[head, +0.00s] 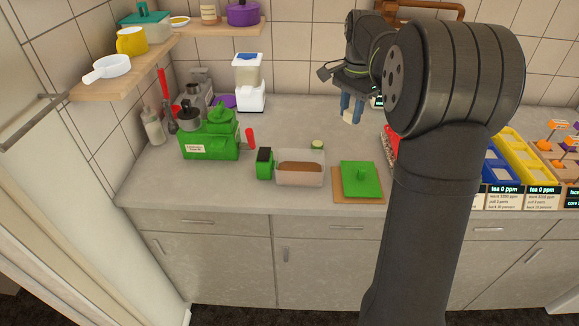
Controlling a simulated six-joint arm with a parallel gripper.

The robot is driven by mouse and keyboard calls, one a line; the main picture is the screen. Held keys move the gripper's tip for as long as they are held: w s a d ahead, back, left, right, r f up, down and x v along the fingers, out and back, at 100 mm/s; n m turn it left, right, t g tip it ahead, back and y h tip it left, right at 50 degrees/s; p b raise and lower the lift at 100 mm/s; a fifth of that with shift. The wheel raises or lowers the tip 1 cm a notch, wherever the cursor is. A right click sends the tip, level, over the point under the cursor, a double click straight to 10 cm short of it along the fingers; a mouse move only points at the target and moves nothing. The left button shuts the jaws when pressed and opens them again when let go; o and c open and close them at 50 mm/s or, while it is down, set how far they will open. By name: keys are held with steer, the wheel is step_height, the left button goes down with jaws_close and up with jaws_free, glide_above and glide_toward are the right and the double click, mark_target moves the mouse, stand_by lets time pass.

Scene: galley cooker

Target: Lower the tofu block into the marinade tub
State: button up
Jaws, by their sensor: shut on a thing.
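The marinade tub (314,181) is a clear open container with brown liquid in it, standing near the front of the grey counter. My gripper (351,106) has blue fingers and is at the back of the counter area, behind and to the right of the tub. It is shut on a small cream-white block, the tofu block (349,117), which shows at the fingertips. The block is apart from the tub. Its height over the counter is hard to judge from this view.
A green lid-like piece (360,180) lies on a brown board right of the tub. A green-and-black item (264,163) stands close on its left. A small round jar (317,145) is behind it. My arm hides the counter's right-middle. A green machine (209,140) stands left.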

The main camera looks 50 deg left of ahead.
steer(key=s+a+r+n, duration=0.1)
steer(key=s+a+r, duration=0.1)
steer(key=s+a, duration=0.4)
steer(key=s+a+r, duration=0.2)
steer(key=s+a, duration=0.2)
steer(key=s, duration=0.4)
glide_above(286, 160)
steer(key=s+d, duration=0.4)
step_height(286, 160, down, 10)
steer(key=shift+f, duration=0.15)
steer(key=shift+w+d, duration=0.1)
steer(key=shift+f, duration=3.2)
steer(key=shift+f, duration=1.35)
steer(key=o, duration=1.1)
steer(key=shift+c, duration=0.2)
steer(key=shift+r, duration=0.1)
